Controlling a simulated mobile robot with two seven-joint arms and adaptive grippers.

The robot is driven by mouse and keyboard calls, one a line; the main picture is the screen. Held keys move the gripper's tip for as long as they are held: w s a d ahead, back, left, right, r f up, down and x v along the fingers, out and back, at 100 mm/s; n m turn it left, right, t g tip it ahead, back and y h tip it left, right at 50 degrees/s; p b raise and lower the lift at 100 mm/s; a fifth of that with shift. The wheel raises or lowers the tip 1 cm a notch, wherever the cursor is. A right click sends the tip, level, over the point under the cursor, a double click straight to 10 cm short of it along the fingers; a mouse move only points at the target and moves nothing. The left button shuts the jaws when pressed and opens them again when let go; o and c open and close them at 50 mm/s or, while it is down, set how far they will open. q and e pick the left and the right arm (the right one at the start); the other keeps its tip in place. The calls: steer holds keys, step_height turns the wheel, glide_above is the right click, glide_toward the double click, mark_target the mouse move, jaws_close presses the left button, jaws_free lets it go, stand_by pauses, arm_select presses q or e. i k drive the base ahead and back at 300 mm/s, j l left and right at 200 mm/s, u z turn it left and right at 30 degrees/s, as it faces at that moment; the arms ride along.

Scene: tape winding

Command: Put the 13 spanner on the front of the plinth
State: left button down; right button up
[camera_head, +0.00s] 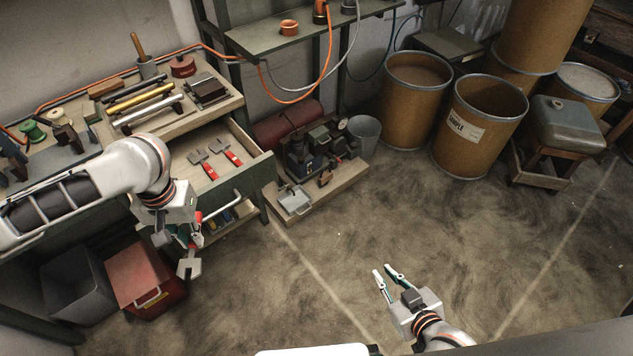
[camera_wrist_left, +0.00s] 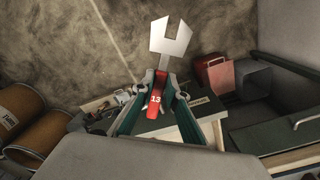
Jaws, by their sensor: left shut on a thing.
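My left gripper (camera_head: 190,238) is shut on the 13 spanner (camera_head: 189,269), in the air in front of the workbench. In the left wrist view, the spanner (camera_wrist_left: 170,42) has a grey open-ended head and a red handle marked 13, with the fingers (camera_wrist_left: 162,88) on either side of the handle. A low wooden plinth (camera_head: 343,183) stands on the floor right of the bench, bearing a compressor-like machine (camera_head: 312,146). It is to the right of the held spanner and apart from it. My right gripper (camera_head: 383,270) is open and empty above the floor.
An open drawer (camera_head: 258,166) holds two red-handled spanners (camera_head: 224,150). A grey bin (camera_head: 77,283) and a red box (camera_head: 147,277) stand below the bench. A grey bucket (camera_head: 364,133) and brown drums (camera_head: 478,125) stand behind. The middle floor is clear.

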mark_target(349, 171)
steer(key=i+l, duration=0.2)
steer(key=l, duration=0.2)
steer(key=i+l, duration=0.2)
steer(key=l, duration=0.2)
steer(key=i+l, duration=0.45)
steer(key=l, duration=0.3)
steer(key=i+l, duration=0.2)
steer(key=l, duration=0.2)
steer(key=i+l, duration=0.2)
steer(key=l, duration=0.2)
steer(key=i+l+u, duration=0.1)
steer(key=i+l, duration=0.5)
steer(key=i, duration=0.7)
